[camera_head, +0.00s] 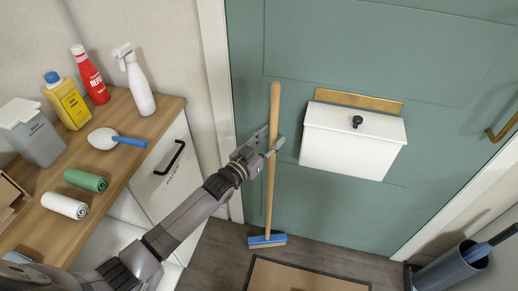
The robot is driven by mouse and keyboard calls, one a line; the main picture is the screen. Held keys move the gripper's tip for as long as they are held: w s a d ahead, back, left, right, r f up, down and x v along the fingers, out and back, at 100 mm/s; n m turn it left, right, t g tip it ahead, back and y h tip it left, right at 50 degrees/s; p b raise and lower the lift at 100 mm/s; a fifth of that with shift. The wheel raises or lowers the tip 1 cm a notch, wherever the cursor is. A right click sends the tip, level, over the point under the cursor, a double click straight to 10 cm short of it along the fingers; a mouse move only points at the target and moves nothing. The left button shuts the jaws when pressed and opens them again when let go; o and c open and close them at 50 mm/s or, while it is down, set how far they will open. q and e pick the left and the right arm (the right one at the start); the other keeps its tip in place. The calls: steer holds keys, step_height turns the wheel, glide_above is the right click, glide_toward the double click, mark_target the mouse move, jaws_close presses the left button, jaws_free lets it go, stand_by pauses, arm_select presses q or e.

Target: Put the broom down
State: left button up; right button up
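The broom (271,185) stands upright, close in front of the green door. It has a long wooden handle and a blue head (267,241) with pale bristles down at the dark floor. My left gripper (273,135) is at the upper half of the handle. Its fingers are spread to either side of the handle, which passes between them. Whether a finger touches the handle is hard to see. Whether the handle's top end touches the door cannot be told. My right gripper is out of view.
A white box (352,143) hangs on the door (340,40), right of the broom. A framed mat (300,278) lies near the broom head. A dark grey bin (450,272) stands at bottom right. The wooden counter (125,170) at left holds bottles and rolled towels.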

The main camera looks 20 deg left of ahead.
arm_select(q)
steer(key=v, duration=1.1)
steer(key=shift+s, duration=0.15)
steer(key=shift+a, duration=0.1)
steer(key=s+a+f+n+g+y, duration=0.15)
steer(key=s+f, duration=0.25)
steer(key=f, duration=0.6)
steer(key=s+a+f+g+y, duration=0.2)
steer(key=s+a+f+g, duration=0.1)
steer(key=f, duration=0.8)
steer(key=s+a+f+n+g+y, duration=0.15)
steer(key=s+f, duration=0.25)
steer(key=f, duration=0.6)
steer(key=s+a+f+g+y, duration=0.1)
steer(key=s+f+g, duration=0.3)
steer(key=s+f, duration=0.85)
steer(key=s+f+g+p, duration=0.1)
steer(key=s+f+g, duration=0.1)
steer(key=s, duration=0.9)
steer(key=s+d+f+m+g+p, duration=0.1)
steer(key=s+f+g+p, duration=0.1)
steer(key=s, duration=0.9)
steer(key=shift+s+d+g+y, duration=0.2)
steer(key=shift+g+y, duration=0.2)
steer(key=shift+g, duration=0.5)
steer(key=shift+f, duration=0.1)
